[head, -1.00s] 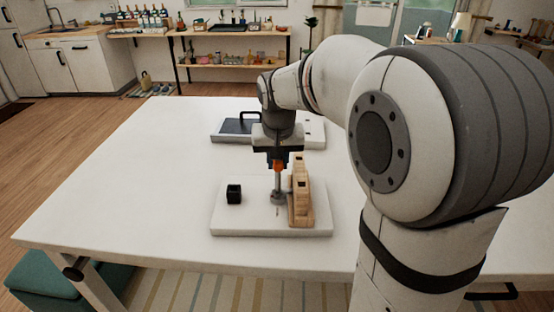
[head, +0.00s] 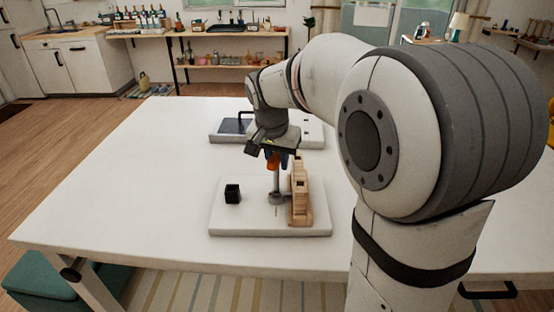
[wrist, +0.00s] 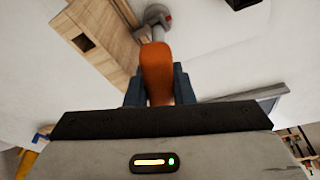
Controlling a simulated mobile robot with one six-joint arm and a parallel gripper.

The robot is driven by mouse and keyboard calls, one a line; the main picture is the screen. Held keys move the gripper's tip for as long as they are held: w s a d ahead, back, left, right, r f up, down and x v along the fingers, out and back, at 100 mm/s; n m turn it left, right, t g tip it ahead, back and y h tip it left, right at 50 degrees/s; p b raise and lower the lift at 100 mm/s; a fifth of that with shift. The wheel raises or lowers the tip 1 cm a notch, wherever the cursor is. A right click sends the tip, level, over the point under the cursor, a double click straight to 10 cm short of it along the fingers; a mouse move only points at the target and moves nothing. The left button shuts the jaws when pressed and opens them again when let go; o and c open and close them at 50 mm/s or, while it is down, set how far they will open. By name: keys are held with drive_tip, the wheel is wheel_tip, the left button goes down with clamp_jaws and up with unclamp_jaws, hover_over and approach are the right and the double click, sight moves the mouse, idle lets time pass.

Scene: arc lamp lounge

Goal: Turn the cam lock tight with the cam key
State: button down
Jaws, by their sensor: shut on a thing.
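My gripper (head: 276,156) is shut on the orange handle of the cam key (wrist: 157,70), above the white board (head: 225,222). The key's grey shaft runs down from the handle to the grey round cam lock (head: 277,198). In the wrist view the shaft's end meets the lock (wrist: 153,12), which shows a small red mark; how deep the key sits is hidden. The lock is beside a light wooden block (head: 301,205), which also shows in the wrist view (wrist: 98,45) with a square hole in it.
A small black open box (head: 233,194) stands on the board's left. Behind my gripper lies another pale board (head: 313,133) with a dark panel and a black handle. The white table (head: 130,180) is clear on the left.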

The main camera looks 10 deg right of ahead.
drive_tip(key=m, duration=0.4)
drive_tip(key=shift+s+d+g+h, duration=0.1)
drive_tip(key=shift+g+h, duration=0.3)
drive_tip(key=shift+r, duration=0.2)
drive_tip(key=shift+r+p, duration=1.55)
drive_tip(key=shift+r, duration=0.8)
drive_tip(key=shift+f, duration=0.15)
